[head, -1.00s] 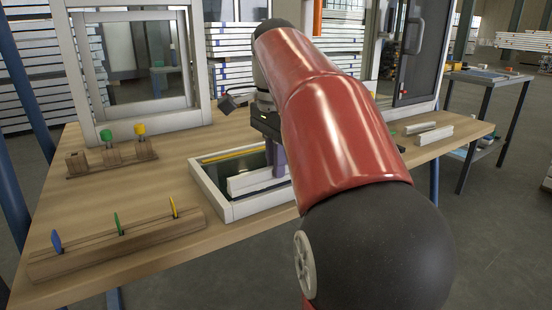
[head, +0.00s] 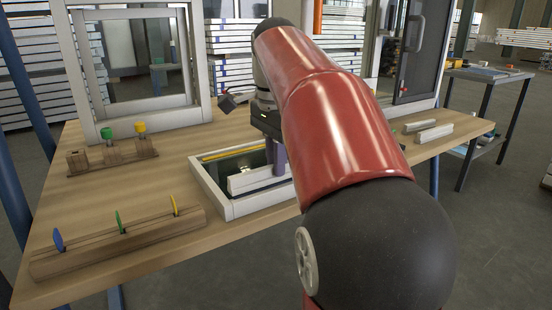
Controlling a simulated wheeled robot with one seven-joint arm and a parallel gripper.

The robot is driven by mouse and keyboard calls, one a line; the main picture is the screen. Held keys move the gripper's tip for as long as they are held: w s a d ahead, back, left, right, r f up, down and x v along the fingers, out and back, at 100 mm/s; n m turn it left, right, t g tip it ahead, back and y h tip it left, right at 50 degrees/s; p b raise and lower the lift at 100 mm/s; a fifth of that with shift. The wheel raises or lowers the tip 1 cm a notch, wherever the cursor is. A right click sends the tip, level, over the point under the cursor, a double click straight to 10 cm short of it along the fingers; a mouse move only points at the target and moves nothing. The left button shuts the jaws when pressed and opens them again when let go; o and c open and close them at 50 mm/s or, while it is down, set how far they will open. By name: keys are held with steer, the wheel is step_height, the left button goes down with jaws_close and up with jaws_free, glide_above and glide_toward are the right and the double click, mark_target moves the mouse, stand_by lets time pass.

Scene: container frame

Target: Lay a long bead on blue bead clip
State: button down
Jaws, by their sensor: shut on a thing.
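A long white bead (head: 250,182) lies inside or just above the white frame (head: 207,186) on the table. My gripper (head: 279,157) shows only as purple fingers at the bead's right part, and it is shut on the bead. My red arm hides the bead's right end and much of the gripper. I cannot tell whether the bead touches the frame. A thin blue piece (head: 57,240) stands upright at the left end of a wooden rack (head: 130,239) at the front left, apart from the gripper. I cannot tell whether it is the blue bead clip.
The rack also holds a green piece (head: 119,221) and a yellow piece (head: 174,206). A smaller wooden holder (head: 113,161) with green and yellow knobs stands behind it. White profile pieces (head: 434,133) lie at the right. An upright window frame (head: 148,124) stands at the back left.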

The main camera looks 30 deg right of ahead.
steer(key=shift+f, duration=0.5)
steer(key=c, duration=1.4)
jaws_free()
step_height(320, 180, up, 8)
steer(key=shift+f+p, duration=0.1)
steer(key=shift+p, duration=0.9)
